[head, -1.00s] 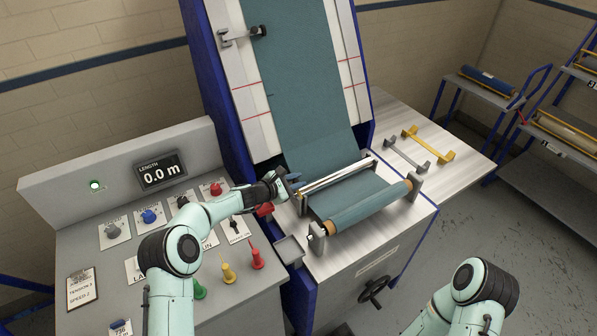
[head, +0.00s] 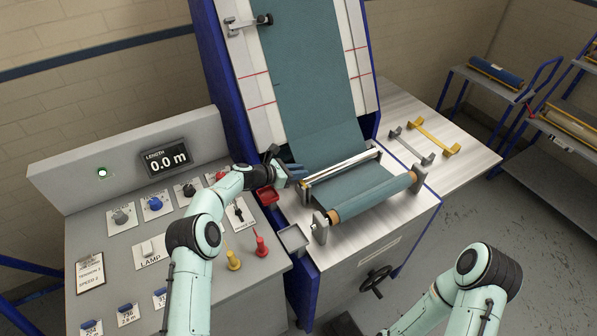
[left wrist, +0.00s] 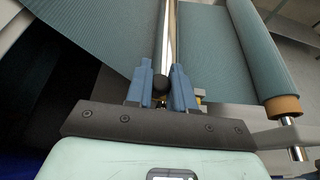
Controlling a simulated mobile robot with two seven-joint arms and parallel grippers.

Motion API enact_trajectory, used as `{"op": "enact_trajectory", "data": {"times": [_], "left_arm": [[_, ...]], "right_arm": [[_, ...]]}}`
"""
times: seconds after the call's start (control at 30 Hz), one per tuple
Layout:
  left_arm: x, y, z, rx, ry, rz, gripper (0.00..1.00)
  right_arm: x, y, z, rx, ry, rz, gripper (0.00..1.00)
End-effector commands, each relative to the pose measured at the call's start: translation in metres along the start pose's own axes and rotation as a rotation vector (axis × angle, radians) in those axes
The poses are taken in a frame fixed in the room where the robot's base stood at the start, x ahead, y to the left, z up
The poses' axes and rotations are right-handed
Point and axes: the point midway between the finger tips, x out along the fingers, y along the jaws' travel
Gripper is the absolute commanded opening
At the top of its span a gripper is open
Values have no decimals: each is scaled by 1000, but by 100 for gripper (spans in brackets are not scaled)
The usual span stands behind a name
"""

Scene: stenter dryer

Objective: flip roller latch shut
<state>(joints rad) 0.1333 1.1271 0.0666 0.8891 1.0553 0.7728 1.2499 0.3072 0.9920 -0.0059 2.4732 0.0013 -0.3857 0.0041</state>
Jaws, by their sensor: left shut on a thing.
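My left gripper (head: 294,173) is at the near-left end of the shiny bar (head: 340,169) that lies across the fabric. The left wrist view shows its two blue fingers (left wrist: 160,88) on either side of a round black knob (left wrist: 161,83), with the bar (left wrist: 168,40) running away behind it. The gripper is shut on this knob. The fingers hide the knob's lower part, and the rest of the latch is hard to make out. The fabric roll (head: 370,199) lies in front of the bar. My right arm shows at the lower right, but its gripper is out of view.
The control panel (head: 140,215) with upright yellow and red handles is to the left. Grey (head: 412,146) and yellow (head: 436,138) handles lie on the right table. A handwheel (head: 376,281) is below.

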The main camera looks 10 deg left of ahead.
Motion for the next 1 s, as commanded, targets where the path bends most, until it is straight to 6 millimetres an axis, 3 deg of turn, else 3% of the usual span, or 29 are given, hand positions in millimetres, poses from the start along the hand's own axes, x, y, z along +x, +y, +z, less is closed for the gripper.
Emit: {"op": "enact_trajectory", "data": {"times": [0.27, 0.3, 0.37, 0.73, 1.0], "left_arm": [[-1, 1, 0, -1, 0, 3, 0], [-1, 1, 0, -1, 0, 3, 26], [0, 1, 0, -1, 1, 3, 44], [-6, 0, -2, -1, 2, 3, 44], [-48, 0, -5, -3, 3, 4, 44]], "right_arm": [[0, 0, 0, 0, 0, 0, 0], [0, 0, 0, 0, 1, 0, 0], [0, 0, 0, 0, 0, 0, 0], [2, 2, 3, 1, -3, 1, 0], [19, 14, 20, 9, -24, 9, 0]]}}
